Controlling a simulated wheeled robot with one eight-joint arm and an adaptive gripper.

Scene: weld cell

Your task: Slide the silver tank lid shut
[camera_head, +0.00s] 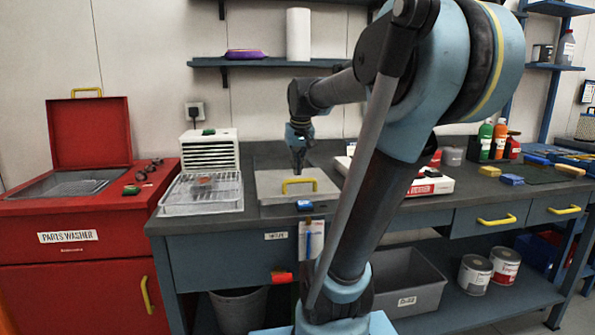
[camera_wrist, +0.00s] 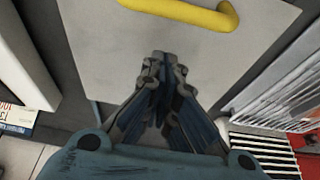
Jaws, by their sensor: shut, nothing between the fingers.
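The silver tank lid (camera_head: 266,184) is a flat pale grey plate on the bench, with a yellow bar handle (camera_head: 299,182) on it. Behind the lid, a darker strip of the tank (camera_head: 268,162) shows. My gripper (camera_head: 299,170) points down just behind the handle, with its fingers shut and empty. In the wrist view the fingertips (camera_wrist: 163,58) are over the plain lid plate (camera_wrist: 100,50), and the handle (camera_wrist: 190,12) lies beyond them at the top. I cannot tell whether the fingertips touch the lid.
A wire rack tray (camera_head: 202,194) and a white louvred box (camera_head: 210,152) stand left of the tank. A red and white box (camera_head: 430,182) is to the right. A shelf (camera_head: 265,62) hangs above.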

